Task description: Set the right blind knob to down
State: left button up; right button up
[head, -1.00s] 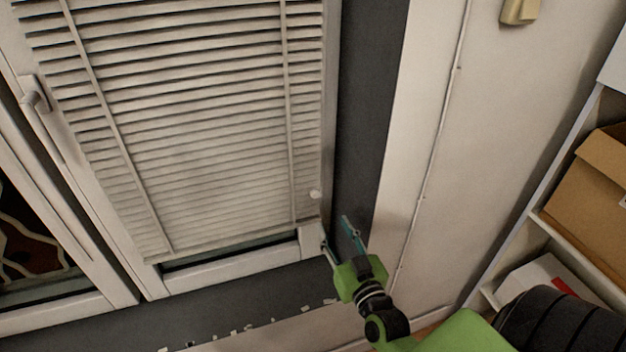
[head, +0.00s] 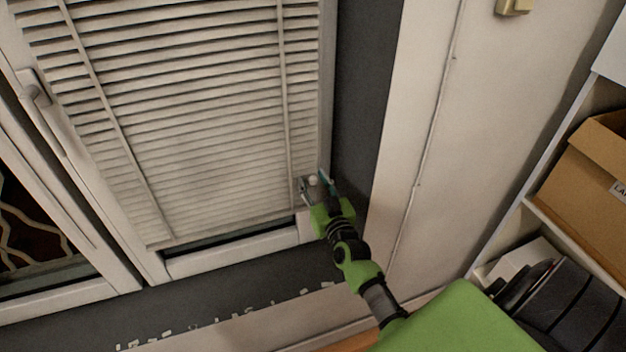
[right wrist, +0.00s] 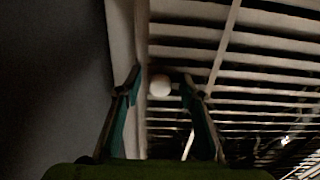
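The right blind knob (head: 313,180) is a small white ball at the lower right edge of the lowered blind (head: 200,120). In the right wrist view the knob (right wrist: 160,85) shows between the fingertips, with a gap on either side. My right gripper (head: 314,184) is open around the knob; in the right wrist view its two teal-padded fingers (right wrist: 160,88) stand apart. I cannot tell exactly how deep the knob sits between them. My left gripper is not in view.
A window handle (head: 36,92) is on the frame at the left. A shelf with a cardboard box (head: 585,185) stands at the right. The dark wall strip (head: 362,90) beside the blind is clear.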

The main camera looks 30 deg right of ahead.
aim_at(309, 186)
grip_shut()
notch_tip(309, 186, down, 5)
jog(key=b, duration=0.4)
jog(key=shift+f, duration=0.2)
jog(key=shift+s+a, duration=0.1)
jog(key=shift+s, duration=0.05)
grip_release()
jog(key=shift+r, duration=0.1)
